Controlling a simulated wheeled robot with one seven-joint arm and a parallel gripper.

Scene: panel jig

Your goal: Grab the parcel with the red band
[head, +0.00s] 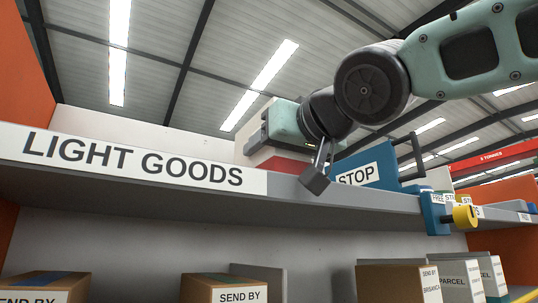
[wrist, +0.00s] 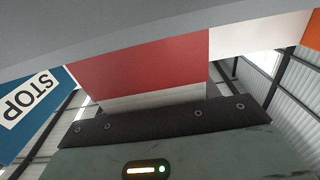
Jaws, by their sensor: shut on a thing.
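The parcel with the red band (head: 284,164) stands on the upper shelf, pale with a red strip low on its side. In the wrist view its red face (wrist: 145,65) fills the middle, with a pale strip below. My gripper (head: 306,168) reaches in from the upper right and is shut on this parcel. The gripper body hides much of the parcel in the head view. In the wrist view the dark edge of my gripper (wrist: 155,118) lies close against the parcel, and the fingertips are hidden.
The shelf edge (head: 400,207) carries a LIGHT GOODS label (head: 135,160). A blue STOP box (head: 372,165) stands just right of the parcel. A blue and yellow fitting (head: 447,213) sticks out from the edge. Brown boxes (head: 398,283) stand on the lower shelf.

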